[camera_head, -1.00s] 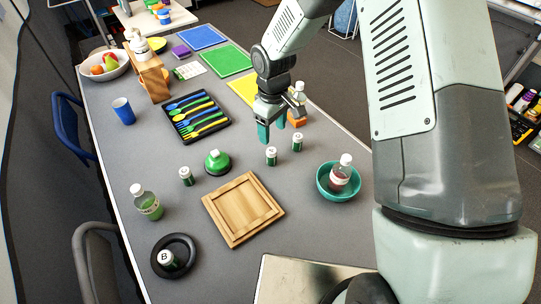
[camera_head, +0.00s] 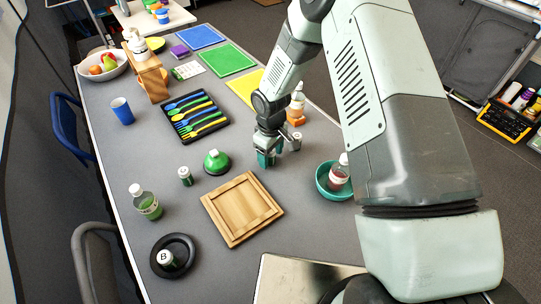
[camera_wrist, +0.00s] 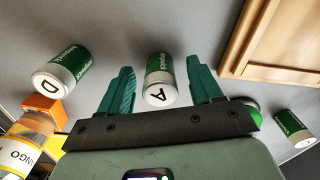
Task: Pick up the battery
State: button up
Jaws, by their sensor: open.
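Several green and white batteries are in view. In the wrist view, a battery marked A (camera_wrist: 160,88) lies between the two teal fingers of my gripper (camera_wrist: 161,68), with a gap on each side. A battery marked D (camera_wrist: 62,70) is left of the fingers, and another battery (camera_wrist: 293,130) is at the far right. In the head view my gripper (camera_head: 269,159) is open, low over the table right of the green flask; it hides battery A there. A battery (camera_head: 186,176) stands left of the flask, and one marked B (camera_head: 168,260) sits in a black dish.
A green flask (camera_head: 217,162), a wooden tray (camera_head: 228,227) and a teal bowl (camera_head: 324,185) with a bottle surround my gripper. A cutlery tray (camera_head: 220,128) is behind left. An orange-based bottle (camera_head: 297,105) is close behind.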

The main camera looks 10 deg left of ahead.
grip_shut()
jog(key=shift+r, duration=0.15)
